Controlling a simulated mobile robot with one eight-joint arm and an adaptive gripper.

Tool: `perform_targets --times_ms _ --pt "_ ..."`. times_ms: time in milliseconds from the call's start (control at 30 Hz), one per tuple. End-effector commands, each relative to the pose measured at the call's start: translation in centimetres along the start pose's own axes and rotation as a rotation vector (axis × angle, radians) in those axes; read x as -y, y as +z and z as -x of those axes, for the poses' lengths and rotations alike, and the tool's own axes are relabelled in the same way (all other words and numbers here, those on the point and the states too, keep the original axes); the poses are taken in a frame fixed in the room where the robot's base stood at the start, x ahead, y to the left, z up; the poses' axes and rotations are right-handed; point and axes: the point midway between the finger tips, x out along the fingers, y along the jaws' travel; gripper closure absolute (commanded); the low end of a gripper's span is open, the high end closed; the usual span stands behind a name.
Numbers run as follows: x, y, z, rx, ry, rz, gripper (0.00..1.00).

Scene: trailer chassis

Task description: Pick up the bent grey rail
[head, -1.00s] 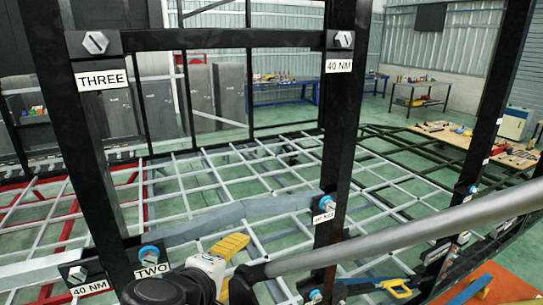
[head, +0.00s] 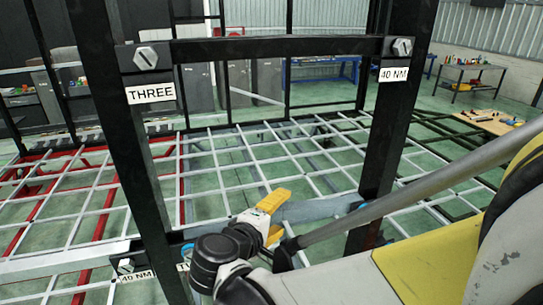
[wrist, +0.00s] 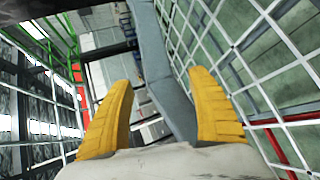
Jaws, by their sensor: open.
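The bent grey rail (head: 312,209) runs roughly level behind the black upright posts in the head view. My gripper and arm hide its left and middle part. In the wrist view the rail (wrist: 160,55) runs from the top edge down between my fingers, with a bend along it. My gripper (head: 273,216) has yellow fingers and is in front of the rail. In the wrist view my gripper (wrist: 160,80) is open, one finger on each side of the rail's line. I cannot tell whether either finger touches the rail.
A black post (head: 128,165) stands left of my gripper and another (head: 385,150) stands right, joined by a black crossbar (head: 270,47) above. A white grid frame (head: 225,155) lies behind. Work tables, one of them wooden-topped (head: 485,121), stand farther back.

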Motion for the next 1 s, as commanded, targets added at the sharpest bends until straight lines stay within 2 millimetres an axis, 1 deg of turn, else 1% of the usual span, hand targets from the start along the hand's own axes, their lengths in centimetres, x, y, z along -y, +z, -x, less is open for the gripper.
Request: perform_targets --times_ms 33,100,333,367,400,467,500,567,600,1000 --pt "-0.05 0.02 -0.62 0.001 0.000 -0.001 0.32" --pt "-0.01 0.00 -1.14 0.001 0.000 -0.001 0.32" --pt "0.09 -0.01 -1.29 -0.001 0.000 0.000 0.32" --pt "0.09 -0.02 -1.29 -0.001 0.000 0.000 0.37" --pt "0.09 -0.02 -1.28 -0.001 0.000 0.000 0.49" --pt "0.08 -0.02 -1.28 -0.001 0.000 0.000 0.67" --pt "0.09 -0.02 -1.28 -0.001 -0.001 0.000 0.80" --pt "0.12 -0.02 -1.27 -0.001 -0.002 0.000 0.98" --pt "0.15 -0.01 -1.27 -0.001 -0.002 -0.001 1.00" --pt "0.14 0.08 -1.21 0.001 -0.005 -0.002 1.00"
